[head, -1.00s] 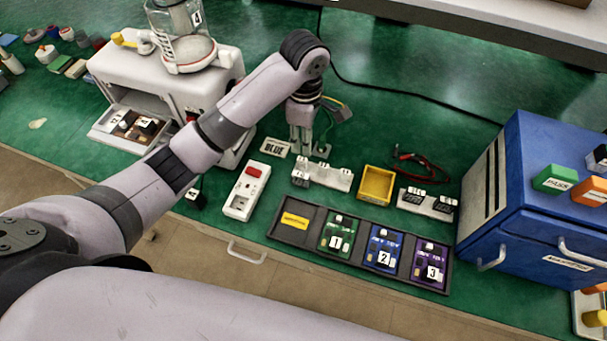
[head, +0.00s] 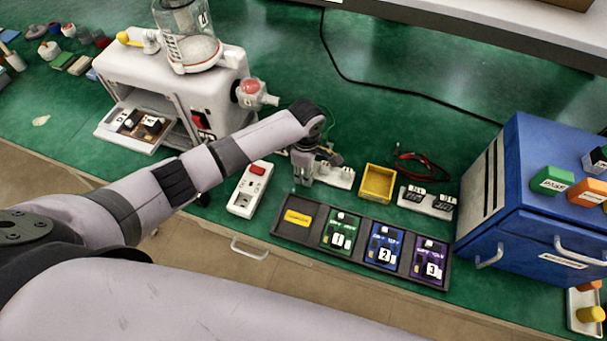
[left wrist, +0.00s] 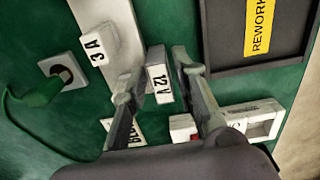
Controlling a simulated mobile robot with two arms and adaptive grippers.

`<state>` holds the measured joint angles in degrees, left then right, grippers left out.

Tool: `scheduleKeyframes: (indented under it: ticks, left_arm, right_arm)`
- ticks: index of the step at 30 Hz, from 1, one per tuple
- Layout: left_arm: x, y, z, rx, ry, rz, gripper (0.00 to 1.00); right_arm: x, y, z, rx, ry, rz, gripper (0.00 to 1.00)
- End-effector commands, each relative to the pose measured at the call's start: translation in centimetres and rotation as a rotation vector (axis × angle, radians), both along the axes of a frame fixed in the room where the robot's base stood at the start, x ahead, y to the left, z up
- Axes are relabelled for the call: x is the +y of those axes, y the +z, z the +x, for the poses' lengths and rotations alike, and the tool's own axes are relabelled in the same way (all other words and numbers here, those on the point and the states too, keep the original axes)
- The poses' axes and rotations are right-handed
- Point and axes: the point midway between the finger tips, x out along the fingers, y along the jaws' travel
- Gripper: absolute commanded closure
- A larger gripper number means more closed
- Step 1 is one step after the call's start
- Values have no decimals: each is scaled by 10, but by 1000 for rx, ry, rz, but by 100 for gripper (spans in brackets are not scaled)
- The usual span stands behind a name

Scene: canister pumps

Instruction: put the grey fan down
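I cannot make out a grey fan for certain in either view. My left gripper (head: 303,178) points down at the left end of a white rack (head: 338,176). In the left wrist view, the fingers of my left gripper (left wrist: 168,55) stand apart with a white "12 V" label (left wrist: 160,85) between them. What carries that label, and whether the fingers touch it, is unclear. The gripper hides the left end of the rack in the head view. The rack shows behind the fingers in the left wrist view (left wrist: 105,35). My right gripper is out of view.
A black tray (head: 282,231) holds a rework label and coloured boards in front of the rack. A yellow bin (head: 377,184) is right of it, a white box with a red button (head: 248,190) left. A blue cabinet (head: 530,190) stands far right.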

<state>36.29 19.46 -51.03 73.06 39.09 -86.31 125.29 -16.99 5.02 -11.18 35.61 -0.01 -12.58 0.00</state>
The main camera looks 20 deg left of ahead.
Motion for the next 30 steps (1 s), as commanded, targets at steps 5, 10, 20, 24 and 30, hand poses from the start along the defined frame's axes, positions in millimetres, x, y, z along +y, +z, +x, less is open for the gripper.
scheduleKeyframes:
  ticks: [5,10,20,24,30]
  left_arm:
    - [0,-14,0,-1,0,0,73]
    - [0,-15,0,-1,-1,0,73]
    - [0,-15,0,-1,-1,0,93]
    - [0,-15,0,-1,0,0,100]
    - [0,-14,0,-1,0,0,100]
  right_arm:
    - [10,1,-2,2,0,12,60]
    - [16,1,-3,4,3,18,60]
    - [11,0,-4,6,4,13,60]
    - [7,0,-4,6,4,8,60]
    - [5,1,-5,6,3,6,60]
